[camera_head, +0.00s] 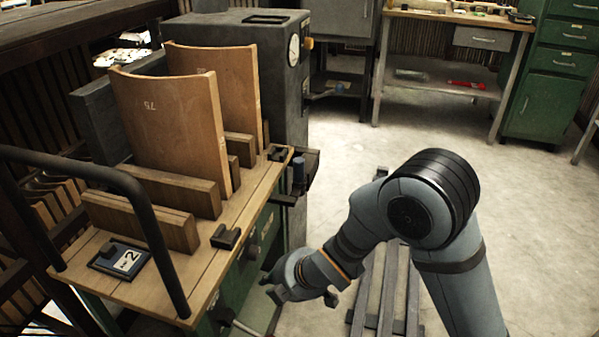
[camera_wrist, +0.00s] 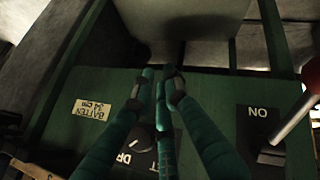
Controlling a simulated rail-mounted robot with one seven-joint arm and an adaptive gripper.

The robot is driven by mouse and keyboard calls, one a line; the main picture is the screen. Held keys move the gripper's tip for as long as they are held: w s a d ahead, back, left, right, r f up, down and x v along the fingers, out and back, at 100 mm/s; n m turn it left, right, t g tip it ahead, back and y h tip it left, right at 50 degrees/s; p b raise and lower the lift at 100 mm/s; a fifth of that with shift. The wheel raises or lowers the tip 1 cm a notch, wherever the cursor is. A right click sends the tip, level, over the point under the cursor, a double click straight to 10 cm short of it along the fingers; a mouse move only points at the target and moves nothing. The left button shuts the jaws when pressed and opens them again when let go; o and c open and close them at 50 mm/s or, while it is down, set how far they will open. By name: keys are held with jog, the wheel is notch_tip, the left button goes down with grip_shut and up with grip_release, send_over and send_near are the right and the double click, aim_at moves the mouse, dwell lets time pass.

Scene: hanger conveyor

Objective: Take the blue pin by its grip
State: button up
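The blue pin (camera_head: 298,172) stands upright at the right edge of the wooden-topped bench, in a dark bracket. Its dark blue upper part shows; its lower part is hidden in the bracket. I cannot make it out in the wrist view. My gripper (camera_head: 271,284) is below and left of the pin in the picture, in front of the bench's green side, apart from the pin. In the wrist view my gripper's fingers (camera_wrist: 159,80) reach toward a green panel (camera_wrist: 205,105), with small gaps between the tips and nothing held.
On the bench (camera_head: 205,262) stand curved wooden panels (camera_head: 172,110) in slotted wooden blocks. A black rail (camera_head: 135,190) arches over its left end. In the wrist view, a red-knobbed lever (camera_wrist: 295,120) is at right beside an ON label (camera_wrist: 258,112).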

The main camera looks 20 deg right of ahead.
jog(key=o, duration=0.5)
jog(key=shift+c, duration=0.2)
